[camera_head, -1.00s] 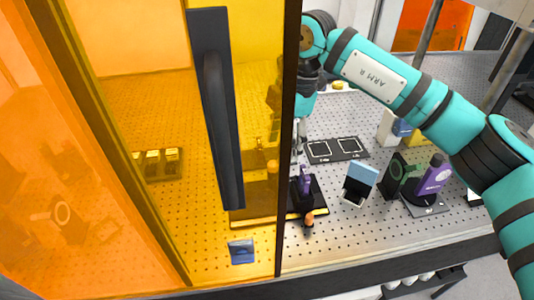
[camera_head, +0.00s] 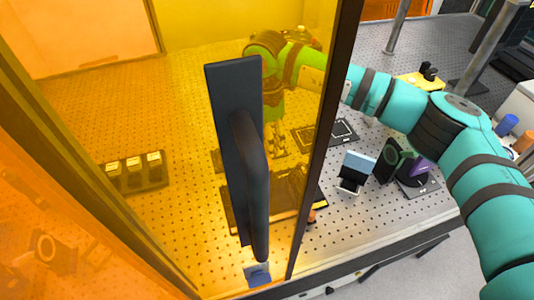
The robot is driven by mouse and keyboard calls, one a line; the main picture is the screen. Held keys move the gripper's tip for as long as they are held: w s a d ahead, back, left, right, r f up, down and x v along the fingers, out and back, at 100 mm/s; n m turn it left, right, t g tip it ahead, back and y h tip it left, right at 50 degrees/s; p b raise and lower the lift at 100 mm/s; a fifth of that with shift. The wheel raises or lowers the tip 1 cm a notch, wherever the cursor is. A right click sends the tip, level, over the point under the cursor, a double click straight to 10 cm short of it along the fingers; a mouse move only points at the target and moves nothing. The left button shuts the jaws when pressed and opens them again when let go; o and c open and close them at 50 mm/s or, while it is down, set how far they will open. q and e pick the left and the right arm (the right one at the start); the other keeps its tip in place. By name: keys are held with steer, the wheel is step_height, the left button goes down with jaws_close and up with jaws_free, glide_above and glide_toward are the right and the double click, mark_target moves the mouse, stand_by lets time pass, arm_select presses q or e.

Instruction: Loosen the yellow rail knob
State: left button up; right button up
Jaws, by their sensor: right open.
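My right arm reaches in from the right and bends down behind the amber panel. Its gripper (camera_head: 277,146) shows only dimly through the amber, pointing down above the perforated table; it is open, with nothing seen between its fingers. A dark rail-like base (camera_head: 240,212) lies below and nearer the front, partly hidden by the door handle. A small orange knob-like part (camera_head: 311,216) shows at its right end, beside the door edge. I cannot pick out a yellow rail knob for sure, since the amber tints everything behind it. My left gripper is not in view.
The amber door with its long dark handle (camera_head: 235,150) fills the left and middle. To the right stand a light-blue-topped holder (camera_head: 358,163), a dark green-ringed mount (camera_head: 393,160) and a purple part (camera_head: 421,166). A dark tray with yellow-topped blocks (camera_head: 133,173) lies at left.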

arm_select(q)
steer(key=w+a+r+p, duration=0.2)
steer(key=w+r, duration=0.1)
arm_select(e)
step_height(320, 180, down, 7)
steer(key=shift+f, duration=0.45)
steer(key=shift+c, duration=0.2)
jaws_close()
steer(key=shift+f+n+b, duration=0.15)
steer(key=shift+n+b, duration=0.45)
steer(key=shift+b, duration=0.2)
steer(key=n+b, duration=1.1)
steer(key=b, duration=0.2)
steer(key=shift+f+b, duration=0.1)
steer(key=shift+b, duration=0.2)
arm_select(q)
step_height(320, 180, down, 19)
steer(key=b, duration=0.3)
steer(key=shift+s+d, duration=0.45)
arm_select(e)
steer(key=n, duration=0.5)
steer(key=shift+r, duration=0.25)
arm_select(q)
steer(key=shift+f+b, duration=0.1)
steer(key=shift+b, duration=0.25)
arm_select(e)
steer(key=shift+r, duration=0.1)
